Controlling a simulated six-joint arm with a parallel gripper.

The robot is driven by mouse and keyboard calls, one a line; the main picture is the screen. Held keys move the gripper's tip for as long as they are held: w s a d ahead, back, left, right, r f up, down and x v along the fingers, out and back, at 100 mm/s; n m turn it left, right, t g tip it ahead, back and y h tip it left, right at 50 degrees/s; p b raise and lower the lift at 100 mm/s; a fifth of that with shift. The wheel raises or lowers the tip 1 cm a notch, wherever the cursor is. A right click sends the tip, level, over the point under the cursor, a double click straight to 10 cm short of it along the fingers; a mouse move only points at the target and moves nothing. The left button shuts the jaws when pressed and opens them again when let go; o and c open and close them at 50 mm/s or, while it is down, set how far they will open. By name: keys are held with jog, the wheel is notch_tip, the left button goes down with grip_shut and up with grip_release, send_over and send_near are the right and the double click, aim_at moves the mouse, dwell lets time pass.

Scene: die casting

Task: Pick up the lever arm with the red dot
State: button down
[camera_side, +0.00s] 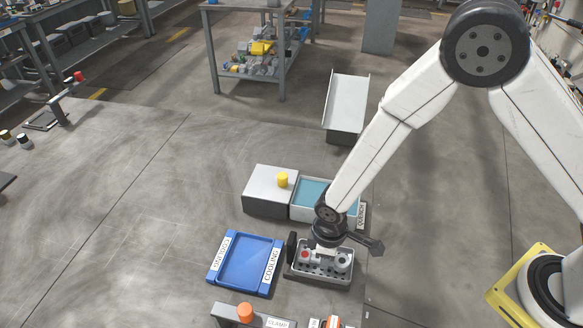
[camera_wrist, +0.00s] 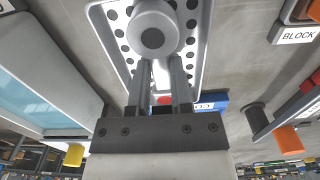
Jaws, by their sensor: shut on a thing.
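The grey lever arm shows its round boss (camera_side: 343,258) and a red dot (camera_side: 305,254) in the side view, within the outline of the perforated grey tray (camera_side: 322,279). In the wrist view its boss (camera_wrist: 153,38) is beyond the fingertips and the red dot (camera_wrist: 165,100) shows between the fingers. My gripper (camera_wrist: 160,68) is shut on the lever arm. In the side view my gripper (camera_side: 326,247) is right above the tray and hides part of the lever arm. I cannot tell whether the lever arm touches the tray floor.
A blue cooling tray (camera_side: 245,262), empty, lies left of the perforated tray. Behind stand a grey box (camera_side: 262,196) with a yellow knob (camera_side: 283,180) and a quench basin (camera_side: 312,192). An orange knob (camera_side: 245,310) stands in front, by the clamp label.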

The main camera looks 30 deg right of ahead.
jog(key=shift+r, duration=0.75)
jog(key=s+d+r, duration=0.2)
jog(key=s+r, duration=0.3)
jog(key=s, duration=0.1)
jog(key=s+d+r, duration=0.3)
jog(key=s+r, duration=0.2)
jog(key=s, duration=0.2)
jog(key=shift+d+r, duration=0.25)
jog(key=shift+r, duration=0.15)
jog(key=shift+r, duration=0.1)
